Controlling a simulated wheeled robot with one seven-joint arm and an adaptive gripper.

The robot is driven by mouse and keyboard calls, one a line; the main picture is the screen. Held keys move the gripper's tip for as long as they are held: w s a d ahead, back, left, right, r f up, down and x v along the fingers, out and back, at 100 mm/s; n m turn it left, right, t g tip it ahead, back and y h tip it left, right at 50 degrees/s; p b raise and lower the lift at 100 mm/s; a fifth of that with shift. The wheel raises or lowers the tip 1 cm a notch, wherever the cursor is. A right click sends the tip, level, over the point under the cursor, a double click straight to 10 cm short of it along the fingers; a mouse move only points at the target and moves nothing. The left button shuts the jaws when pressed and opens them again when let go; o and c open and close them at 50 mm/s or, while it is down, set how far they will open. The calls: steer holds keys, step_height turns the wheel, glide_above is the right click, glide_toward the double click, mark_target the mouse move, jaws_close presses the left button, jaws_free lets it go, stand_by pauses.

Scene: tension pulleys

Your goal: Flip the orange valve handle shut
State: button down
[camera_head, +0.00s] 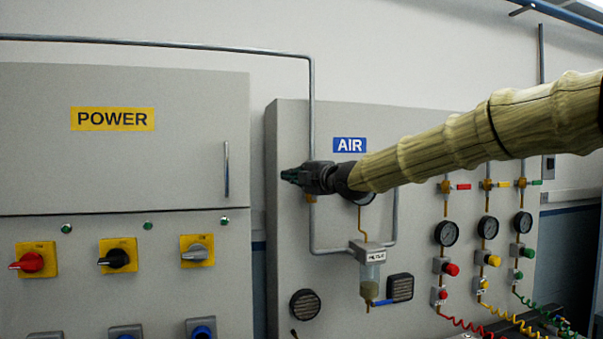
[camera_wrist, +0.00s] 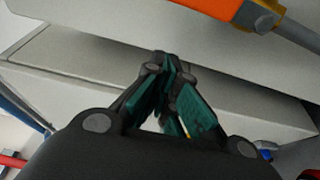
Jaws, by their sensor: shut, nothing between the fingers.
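The orange valve handle (camera_wrist: 215,8) shows at the top right of the wrist view, cut off by the frame edge. It lies beside a grey pipe (camera_wrist: 300,35) with a grey fitting. My gripper (camera_wrist: 167,65) has its green-padded fingers together and empty, below and left of the handle and apart from it in that picture. In the head view my gripper (camera_head: 290,176) is in front of the left part of the AIR panel (camera_head: 340,145), pointing left. The handle cannot be made out there; only a small orange-yellow piece (camera_head: 310,198) shows under the gripper.
The POWER cabinet (camera_head: 150,175) with rotary switches stands left of the AIR panel. A filter bowl (camera_head: 372,275) hangs below my arm. Gauges (camera_head: 446,233) with red, yellow and green valves are at the right.

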steer(key=shift+w+d+p, duration=0.35)
steer(key=shift+d+p, duration=0.1)
steer(key=shift+d, duration=0.45)
steer(key=shift+w+d+p, duration=0.35)
steer(key=shift+d+p, duration=0.1)
steer(key=shift+d, duration=0.4)
steer(key=shift+d, duration=0.15)
steer(key=shift+d+r+m, duration=0.1)
steer(key=shift+d+m, duration=0.05)
steer(key=shift+m, duration=0.15)
